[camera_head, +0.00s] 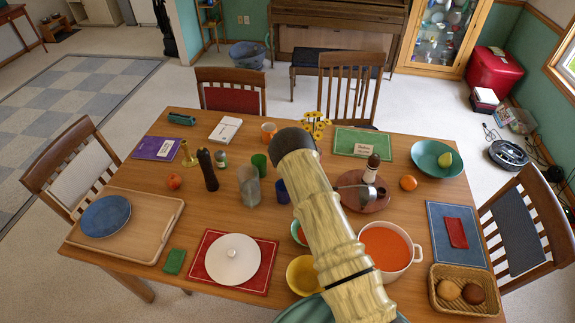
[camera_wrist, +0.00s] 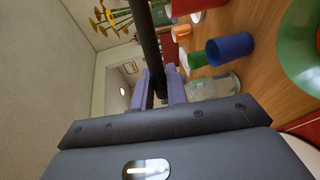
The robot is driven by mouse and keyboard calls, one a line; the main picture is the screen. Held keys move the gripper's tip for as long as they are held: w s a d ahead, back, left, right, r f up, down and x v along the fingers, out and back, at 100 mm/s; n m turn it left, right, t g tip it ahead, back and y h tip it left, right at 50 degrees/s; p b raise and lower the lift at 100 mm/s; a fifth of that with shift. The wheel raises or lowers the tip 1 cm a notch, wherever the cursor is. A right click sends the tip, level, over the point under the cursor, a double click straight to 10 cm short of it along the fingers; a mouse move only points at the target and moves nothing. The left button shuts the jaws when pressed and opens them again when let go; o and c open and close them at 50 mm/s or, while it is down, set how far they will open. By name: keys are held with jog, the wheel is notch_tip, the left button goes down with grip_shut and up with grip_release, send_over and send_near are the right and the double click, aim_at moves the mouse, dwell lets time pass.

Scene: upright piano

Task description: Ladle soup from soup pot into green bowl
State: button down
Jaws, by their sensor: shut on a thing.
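My gripper (camera_wrist: 158,90) is shut on a dark rod-like handle (camera_wrist: 150,35) in the wrist view; whether it belongs to the ladle I cannot tell. In the head view my arm hides the gripper. The white soup pot (camera_head: 416,262) holds orange-red soup at the right of my arm. A green bowl (camera_head: 293,228) is partly hidden behind my arm, with something orange-red in it; it also shows at the right of the wrist view (camera_wrist: 287,62). A shiny metal piece (camera_head: 368,192) lies on a round reddish-brown plate (camera_head: 352,204) beside a bottle.
A yellow bowl (camera_head: 301,276) stands left of my arm. A blue cup (camera_head: 282,191), green cup (camera_head: 259,163), clear glass (camera_head: 249,185) and flowers (camera_head: 316,124) stand near it. A bread basket (camera_head: 462,272) is right of the pot.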

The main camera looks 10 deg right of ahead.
jog(key=w+r+m+g+h+b, duration=0.2)
jog(key=w+r+m+h+b, duration=0.15)
jog(key=w+m+h, duration=0.4)
jog(key=w+a+m+g+h+b, duration=0.2)
jog(key=a+m+g+h, duration=0.3)
jog(key=m, duration=0.3)
jog(key=shift+a+f+h, duration=0.45)
jog(key=shift+a+h, duration=0.1)
jog(key=shift+s+r, duration=0.1)
jog(key=shift+r, duration=0.05)
